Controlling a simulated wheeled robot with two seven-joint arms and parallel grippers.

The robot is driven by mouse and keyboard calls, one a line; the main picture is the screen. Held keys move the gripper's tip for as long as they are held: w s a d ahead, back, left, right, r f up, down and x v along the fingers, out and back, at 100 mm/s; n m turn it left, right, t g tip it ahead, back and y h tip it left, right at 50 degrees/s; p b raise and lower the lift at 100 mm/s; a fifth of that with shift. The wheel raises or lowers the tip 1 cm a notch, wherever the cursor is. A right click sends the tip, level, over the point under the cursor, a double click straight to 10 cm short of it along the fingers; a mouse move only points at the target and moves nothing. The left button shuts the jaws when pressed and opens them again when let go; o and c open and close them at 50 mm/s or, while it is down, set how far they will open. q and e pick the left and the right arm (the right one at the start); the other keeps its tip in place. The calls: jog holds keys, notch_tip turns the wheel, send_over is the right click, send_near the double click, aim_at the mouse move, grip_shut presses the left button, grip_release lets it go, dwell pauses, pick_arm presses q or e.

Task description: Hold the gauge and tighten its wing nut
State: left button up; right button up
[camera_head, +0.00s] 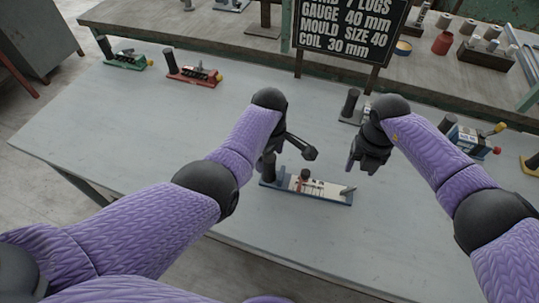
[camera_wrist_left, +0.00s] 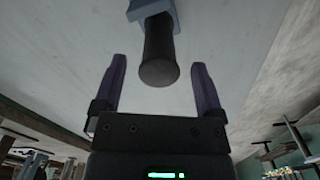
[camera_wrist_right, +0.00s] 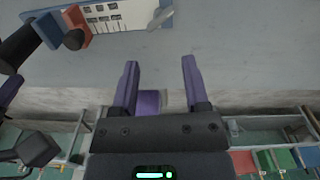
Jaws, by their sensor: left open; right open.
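The gauge (camera_head: 322,194) lies on the table in front of me, with a blue base, a white marked plate and a red block carrying a dark knob. Its black handle (camera_wrist_left: 158,50) stands at its left end. A pale metal wing-like piece (camera_head: 347,190) is at its right end; I cannot tell if it is the wing nut. It also shows in the right wrist view (camera_wrist_right: 160,17). My left gripper (camera_head: 289,158) is open, its fingers either side of the handle's end, not closed on it. My right gripper (camera_head: 365,163) is open and empty, above and right of the gauge.
A green gauge (camera_head: 128,61) and a red gauge (camera_head: 194,76) stand at the table's far left. Another blue gauge (camera_head: 468,139) is at the right, partly behind my right arm. A black sign (camera_head: 350,28) stands at the back. The table's front is clear.

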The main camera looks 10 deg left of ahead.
pick_arm(q)
jog(key=shift+f, duration=1.05)
grip_shut()
pick_arm(e)
jog(key=shift+o, duration=0.3)
